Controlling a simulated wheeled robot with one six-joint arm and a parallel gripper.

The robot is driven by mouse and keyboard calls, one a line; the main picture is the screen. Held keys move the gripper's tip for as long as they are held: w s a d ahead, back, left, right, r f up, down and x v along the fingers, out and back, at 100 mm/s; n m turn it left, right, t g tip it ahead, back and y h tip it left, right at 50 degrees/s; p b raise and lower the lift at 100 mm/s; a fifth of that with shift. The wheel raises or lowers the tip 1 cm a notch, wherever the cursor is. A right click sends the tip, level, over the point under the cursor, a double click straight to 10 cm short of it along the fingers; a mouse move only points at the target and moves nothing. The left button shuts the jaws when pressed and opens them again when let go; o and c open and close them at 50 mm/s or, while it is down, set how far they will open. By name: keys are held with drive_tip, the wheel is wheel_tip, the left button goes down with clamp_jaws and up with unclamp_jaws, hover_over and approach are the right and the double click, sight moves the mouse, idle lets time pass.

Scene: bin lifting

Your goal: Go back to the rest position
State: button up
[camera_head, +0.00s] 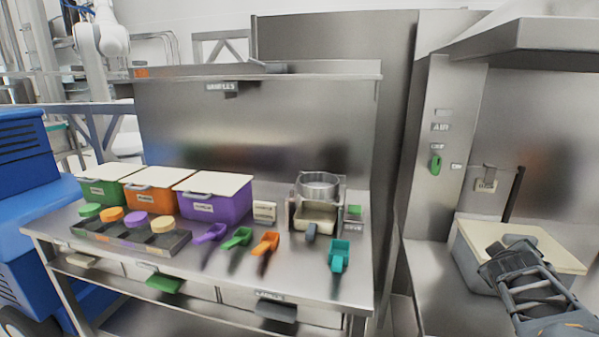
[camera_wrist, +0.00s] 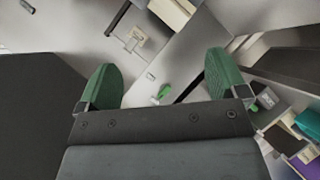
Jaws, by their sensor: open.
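My gripper (camera_wrist: 163,85) is open and empty in the wrist view, with its two green finger pads apart. In the head view my arm reaches in at the lower right, in front of a grey bin with a cream lid (camera_head: 535,250). The fingertips are not clear in the head view. The bin stands on the steel counter at the right, and my arm covers part of it.
A steel table on the left holds green (camera_head: 100,190), orange (camera_head: 150,200) and purple (camera_head: 215,208) lidded bins. Several coloured scoops, a tray of round lids (camera_head: 130,238) and a metal sieve device (camera_head: 318,187) are also there. A green handle (camera_head: 436,163) hangs on the wall panel.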

drive_tip(key=s+a+m+g+y+p, duration=0.1)
drive_tip(key=s+a+g+y+p, duration=0.2)
drive_tip(key=a, duration=1.1)
drive_tip(key=s+a+r+m+g+y+p, duration=0.1)
drive_tip(key=s+a+g+y+p, duration=0.2)
drive_tip(key=a, duration=1.1)
drive_tip(key=s+y+p, duration=0.2)
drive_tip(key=s+p, duration=0.3)
drive_tip(key=p, duration=0.2)
drive_tip(key=shift+a+r+m+y, duration=0.15)
drive_tip(key=shift+r+m+y, duration=0.05)
drive_tip(key=shift+m+y, duration=0.2)
